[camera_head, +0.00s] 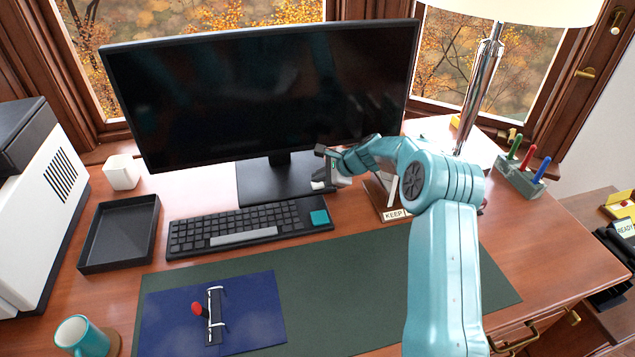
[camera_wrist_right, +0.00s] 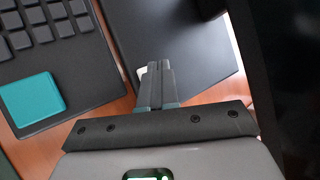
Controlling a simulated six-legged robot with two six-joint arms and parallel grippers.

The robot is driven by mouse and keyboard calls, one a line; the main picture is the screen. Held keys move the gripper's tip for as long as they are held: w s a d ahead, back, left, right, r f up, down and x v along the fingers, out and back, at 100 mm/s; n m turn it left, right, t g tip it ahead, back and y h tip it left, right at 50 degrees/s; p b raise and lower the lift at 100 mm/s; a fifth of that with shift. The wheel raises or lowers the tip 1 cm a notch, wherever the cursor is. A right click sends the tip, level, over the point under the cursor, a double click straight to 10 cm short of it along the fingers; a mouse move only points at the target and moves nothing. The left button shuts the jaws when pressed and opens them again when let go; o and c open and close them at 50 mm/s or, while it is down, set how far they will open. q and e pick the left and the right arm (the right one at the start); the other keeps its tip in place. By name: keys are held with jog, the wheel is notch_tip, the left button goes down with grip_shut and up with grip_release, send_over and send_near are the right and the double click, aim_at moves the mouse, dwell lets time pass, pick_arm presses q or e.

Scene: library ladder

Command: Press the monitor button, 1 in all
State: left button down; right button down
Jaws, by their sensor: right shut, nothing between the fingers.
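The monitor (camera_head: 260,95) stands at the back of the desk with a dark screen. I cannot make out a button on its front. My right gripper (camera_head: 322,183) is shut and empty, just below the monitor's lower right edge, over the right side of the monitor stand (camera_head: 255,190). In the right wrist view its closed fingers (camera_wrist_right: 155,70) lie between the keyboard's corner and the dark stand base (camera_wrist_right: 185,35). A small white piece (camera_wrist_right: 142,73) shows beside the fingertips, partly hidden by them. My left gripper is not in view.
The keyboard (camera_head: 235,228) with a teal patch lies in front of the monitor. A black tray (camera_head: 120,235), white cube (camera_head: 122,172) and teal mug (camera_head: 78,338) are to the left. A lamp (camera_head: 482,85) and pen holder (camera_head: 522,180) stand right. The green mat (camera_head: 350,290) is partly clear.

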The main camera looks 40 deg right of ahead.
aim_at(320, 186)
jog(key=shift+r, duration=0.55)
notch_tip(320, 186, up, 5)
jog(key=p, duration=0.4)
jog(key=shift+p, duration=0.4)
jog(key=shift+s, duration=0.1)
dwell(0.4)
